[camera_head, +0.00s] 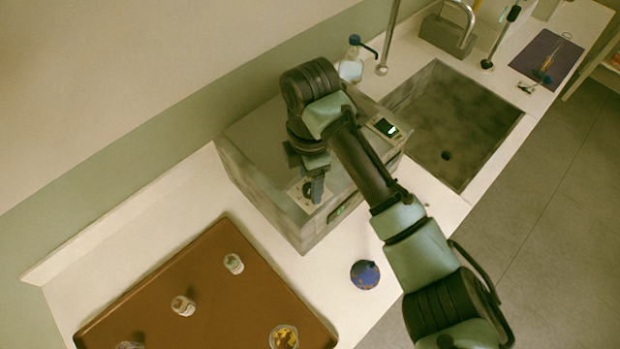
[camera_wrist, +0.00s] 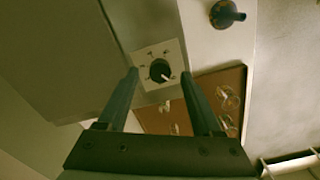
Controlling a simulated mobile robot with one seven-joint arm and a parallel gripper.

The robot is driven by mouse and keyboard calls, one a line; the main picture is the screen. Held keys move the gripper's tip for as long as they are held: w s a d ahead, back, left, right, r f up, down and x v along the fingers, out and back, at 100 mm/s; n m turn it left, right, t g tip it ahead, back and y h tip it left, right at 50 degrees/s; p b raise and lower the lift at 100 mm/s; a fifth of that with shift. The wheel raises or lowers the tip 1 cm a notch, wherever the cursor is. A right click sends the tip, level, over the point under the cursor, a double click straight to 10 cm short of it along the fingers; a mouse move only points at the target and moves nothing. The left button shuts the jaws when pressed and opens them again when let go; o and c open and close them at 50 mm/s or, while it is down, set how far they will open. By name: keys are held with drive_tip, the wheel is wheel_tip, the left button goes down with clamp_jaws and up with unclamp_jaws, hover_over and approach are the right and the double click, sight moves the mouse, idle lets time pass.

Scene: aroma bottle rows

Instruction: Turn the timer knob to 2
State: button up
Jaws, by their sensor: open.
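The timer knob (camera_wrist: 159,69) is a dark round dial with a white pointer on a pale square plate (camera_wrist: 146,55) with small dark marks. The pointer aims toward the lower right in the wrist view; the numbers are too small to read. The plate also shows on the grey box-shaped appliance (camera_head: 258,180) in the head view, partly hidden by my gripper (camera_head: 316,188). In the wrist view my gripper (camera_wrist: 160,74) is open, with one finger on each side of the knob. I cannot tell whether the fingers touch it.
A brown tray (camera_head: 215,268) with small bottles and a dish lies at the lower left. A dark blue round object (camera_head: 365,274) stands on the counter in front of the appliance. The sink (camera_head: 455,125) and a pump bottle (camera_head: 352,65) are beyond it.

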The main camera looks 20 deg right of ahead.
drive_tip(key=shift+f, duration=0.75)
clamp_jaws()
